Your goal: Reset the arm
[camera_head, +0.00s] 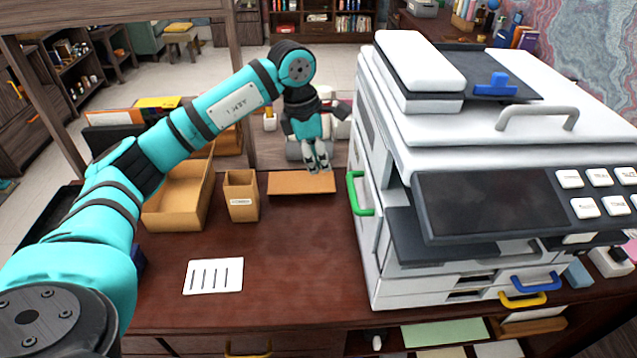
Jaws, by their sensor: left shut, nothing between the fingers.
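My left arm comes in from the left and reaches over the desk (290,270). It bends down at the wrist, and my left gripper (318,168) points downward. The left gripper's fingers are close together with nothing between them. It is just above or behind a flat brown board or box (300,184) at the back of the desk; I cannot tell whether they touch. My right gripper does not show.
A large white printer (480,130) with a green handle (358,194) fills the right side. A wooden box (178,200) and a small wooden cup (241,196) stand left of the gripper. A white card (213,277) lies in front. The desk's middle is clear.

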